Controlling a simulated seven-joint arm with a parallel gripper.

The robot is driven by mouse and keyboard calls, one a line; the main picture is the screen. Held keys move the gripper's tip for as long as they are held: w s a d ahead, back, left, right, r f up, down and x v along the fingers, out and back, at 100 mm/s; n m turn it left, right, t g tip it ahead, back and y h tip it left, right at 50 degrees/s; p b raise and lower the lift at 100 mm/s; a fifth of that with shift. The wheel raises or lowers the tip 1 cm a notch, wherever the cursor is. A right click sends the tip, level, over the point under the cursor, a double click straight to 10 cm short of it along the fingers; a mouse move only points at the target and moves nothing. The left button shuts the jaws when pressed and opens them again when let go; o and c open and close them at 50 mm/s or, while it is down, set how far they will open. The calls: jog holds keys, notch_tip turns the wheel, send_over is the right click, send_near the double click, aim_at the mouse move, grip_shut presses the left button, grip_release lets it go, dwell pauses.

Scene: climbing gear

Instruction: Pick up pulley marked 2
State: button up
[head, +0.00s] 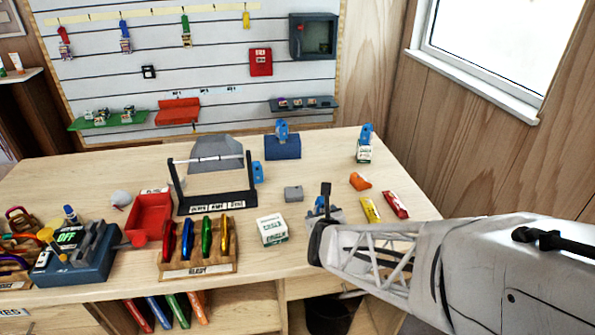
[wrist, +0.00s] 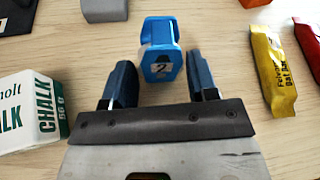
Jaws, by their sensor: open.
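The blue pulley marked 2 (wrist: 161,66) stands on the wooden table, and its white label with the number faces my wrist camera. My gripper (wrist: 163,82) is open, with one dark blue finger to the left of the pulley and one to the right. The pulley lies ahead of and partly between the fingertips; I cannot tell whether they touch it. In the head view my gripper (head: 325,213) is over the right part of the table, and it mostly hides the pulley.
A white chalk box (wrist: 30,112) stands left of my gripper. A yellow bar (wrist: 270,70) and a red bar (wrist: 308,45) lie to the right. A grey block (head: 293,194) and an orange item (head: 360,181) sit behind. Other blue pulleys stand farther back, one on a chalk box (head: 364,154).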

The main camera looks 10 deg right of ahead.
aim_at(323, 204)
jog(key=c, duration=0.6)
jog(key=shift+r, duration=0.1)
jog(key=shift+r, duration=1.4)
jog(key=shift+s+r, duration=0.2)
jog(key=shift+r, duration=0.1)
jog(key=s+r, duration=0.1)
jog(key=s, duration=1.4)
jog(key=shift+s+r, duration=0.2)
jog(key=shift+s, duration=0.15)
